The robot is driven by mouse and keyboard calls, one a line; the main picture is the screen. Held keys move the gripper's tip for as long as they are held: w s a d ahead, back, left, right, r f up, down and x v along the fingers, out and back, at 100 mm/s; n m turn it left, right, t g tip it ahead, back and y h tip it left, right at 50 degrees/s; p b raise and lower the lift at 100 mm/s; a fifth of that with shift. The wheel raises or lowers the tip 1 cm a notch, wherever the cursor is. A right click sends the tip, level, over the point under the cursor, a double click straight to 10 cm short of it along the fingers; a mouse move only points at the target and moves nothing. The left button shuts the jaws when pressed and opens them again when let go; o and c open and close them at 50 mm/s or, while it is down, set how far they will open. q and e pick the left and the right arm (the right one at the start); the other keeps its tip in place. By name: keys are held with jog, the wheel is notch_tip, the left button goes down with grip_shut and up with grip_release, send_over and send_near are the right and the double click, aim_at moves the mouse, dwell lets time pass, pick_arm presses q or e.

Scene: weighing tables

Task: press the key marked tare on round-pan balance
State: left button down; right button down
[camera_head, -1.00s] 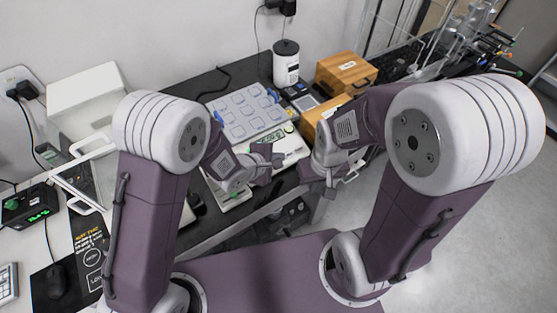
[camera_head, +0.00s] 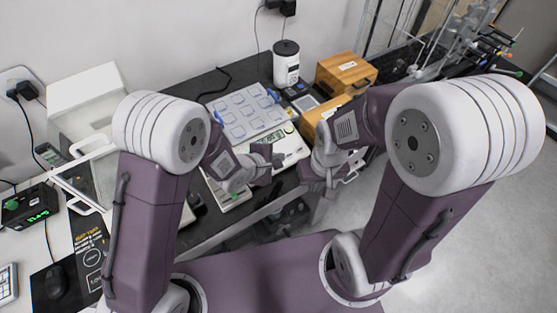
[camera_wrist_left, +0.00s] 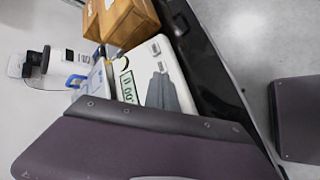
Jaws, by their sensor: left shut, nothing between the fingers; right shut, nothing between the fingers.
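A white balance (camera_head: 291,147) with a lit green display sits on the dark bench, partly behind my left gripper. The wrist view shows its front panel (camera_wrist_left: 147,59) with the display and small grey keys; I cannot read their labels. No round pan is visible, so I cannot tell whether this is the round-pan balance. My left gripper (camera_head: 277,158) is shut and empty over the balance's front part. Its dark fingers (camera_wrist_left: 160,92) hide part of the panel in the wrist view, and contact is not clear. My right gripper (camera_head: 346,176) is shut and empty, to the right.
A tray with blue clips (camera_head: 243,112) lies behind the display. Wooden boxes (camera_head: 346,72) and a white canister (camera_head: 286,64) stand farther back. Another low device (camera_head: 236,199) is by my left wrist. A glass-sided balance (camera_head: 86,95) stands at left. Open floor lies right.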

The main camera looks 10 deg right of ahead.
pick_arm(q)
jog(key=shift+f, duration=0.15)
dwell(0.4)
jog(key=shift+w+f, duration=0.15)
jog(key=shift+f, duration=0.1)
jog(key=shift+a+f, duration=0.1)
jog(key=shift+f, duration=0.25)
dwell(0.6)
jog(key=shift+r+p, duration=0.5)
jog(key=shift+r, duration=0.25)
jog(key=r+p, duration=0.1)
jog(key=s+r+p, duration=0.1)
jog(key=r+p, duration=0.2)
jog(key=shift+s+d+r, duration=0.35)
jog(key=shift+r, duration=0.05)
